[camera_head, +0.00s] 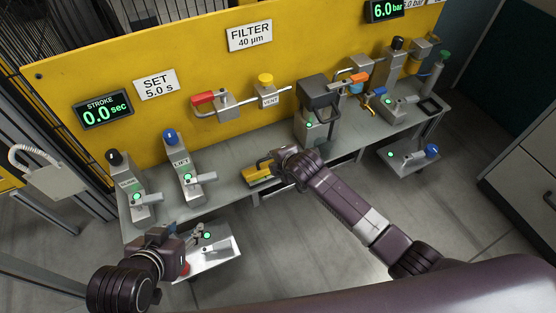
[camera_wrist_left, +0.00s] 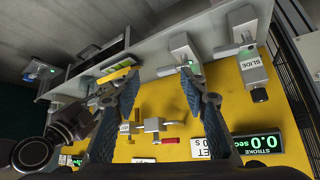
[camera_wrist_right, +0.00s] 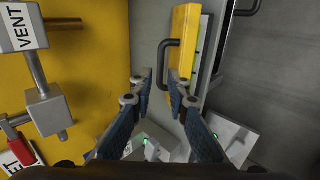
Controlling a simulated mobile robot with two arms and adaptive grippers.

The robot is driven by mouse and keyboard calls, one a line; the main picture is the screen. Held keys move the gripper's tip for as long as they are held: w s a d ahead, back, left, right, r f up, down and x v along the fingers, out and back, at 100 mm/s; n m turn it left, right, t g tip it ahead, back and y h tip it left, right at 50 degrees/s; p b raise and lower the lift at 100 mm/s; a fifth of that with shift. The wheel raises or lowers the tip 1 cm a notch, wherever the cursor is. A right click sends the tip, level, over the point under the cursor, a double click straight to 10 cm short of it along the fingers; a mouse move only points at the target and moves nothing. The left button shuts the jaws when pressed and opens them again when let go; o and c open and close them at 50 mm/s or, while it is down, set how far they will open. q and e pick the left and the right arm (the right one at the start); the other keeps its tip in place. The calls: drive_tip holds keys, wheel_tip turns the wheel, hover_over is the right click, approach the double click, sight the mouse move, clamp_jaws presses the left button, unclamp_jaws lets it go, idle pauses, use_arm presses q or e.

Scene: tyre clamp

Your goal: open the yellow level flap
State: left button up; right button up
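The yellow level flap (camera_head: 259,178) is at the front edge of the grey bench, left of my right gripper (camera_head: 276,162). In the right wrist view the flap (camera_wrist_right: 185,38) stands ahead, with a dark bar handle (camera_wrist_right: 162,58) on its left side. The open fingertips of my right gripper (camera_wrist_right: 161,82) are on either side of the handle's lower end in the picture. I cannot tell whether they touch it. My left gripper (camera_head: 194,235) is open and empty, low in front of the bench's left end. It also shows in the left wrist view (camera_wrist_left: 162,82).
Lift (camera_head: 183,160) and slide (camera_head: 132,188) clamps stand left on the bench. A grey block unit (camera_head: 318,110) stands just right of the flap. A red-handled valve (camera_head: 205,99) and yellow vent knob (camera_head: 266,80) are on the yellow panel. Floor (camera_head: 270,240) in front is clear.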

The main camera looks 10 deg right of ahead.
drive_tip(key=v, duration=0.4)
drive_tip(key=shift+s+r, duration=0.2)
